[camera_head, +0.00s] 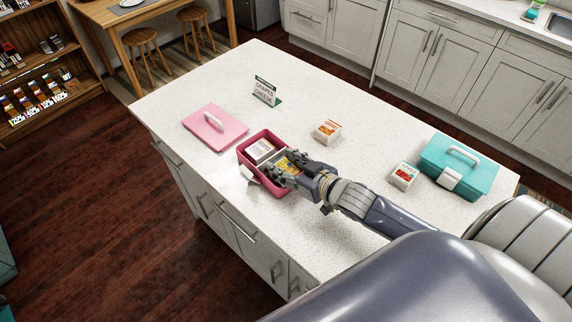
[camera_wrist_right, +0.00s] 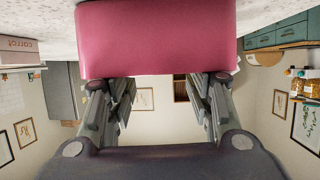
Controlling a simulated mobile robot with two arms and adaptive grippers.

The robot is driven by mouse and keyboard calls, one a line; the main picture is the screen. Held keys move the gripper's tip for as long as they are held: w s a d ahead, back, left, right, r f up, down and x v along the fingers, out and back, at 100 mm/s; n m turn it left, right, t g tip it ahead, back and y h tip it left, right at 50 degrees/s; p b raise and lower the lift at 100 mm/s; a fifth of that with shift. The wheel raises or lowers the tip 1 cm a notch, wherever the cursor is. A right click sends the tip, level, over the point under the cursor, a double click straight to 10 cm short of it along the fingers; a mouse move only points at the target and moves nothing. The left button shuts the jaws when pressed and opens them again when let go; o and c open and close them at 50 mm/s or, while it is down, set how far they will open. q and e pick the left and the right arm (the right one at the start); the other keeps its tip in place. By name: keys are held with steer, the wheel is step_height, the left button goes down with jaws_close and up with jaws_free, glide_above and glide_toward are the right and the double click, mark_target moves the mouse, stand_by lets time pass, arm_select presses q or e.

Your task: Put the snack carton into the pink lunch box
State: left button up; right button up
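The pink lunch box (camera_head: 246,163) stands open on the white counter, and its wall also fills the top of the right wrist view (camera_wrist_right: 157,38). A white carton (camera_head: 261,148) sits in its left part. A carton with a yellow-orange picture (camera_head: 288,162) shows in its right part, partly hidden by my fingers. My right gripper (camera_head: 280,170) is at the box's right side, over its rim. In the right wrist view its two fingers (camera_wrist_right: 158,95) are spread, with no carton visible between them. My left gripper is out of view.
The pink lid (camera_head: 214,127) lies left of the box. A small sign (camera_head: 265,91) stands behind. A carrot carton (camera_head: 327,131) and a red-pictured carton (camera_head: 403,175) stand to the right, near a closed teal lunch box (camera_head: 466,165). The counter's far left is clear.

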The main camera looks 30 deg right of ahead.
steer(key=shift+s+f, duration=0.35)
steer(key=shift+f, duration=0.4)
steer(key=shift+r, duration=0.25)
steer(key=r+b+v, duration=0.1)
steer(key=v, duration=1.1)
steer(key=shift+w+r, duration=0.3)
steer(key=shift+d, duration=0.1)
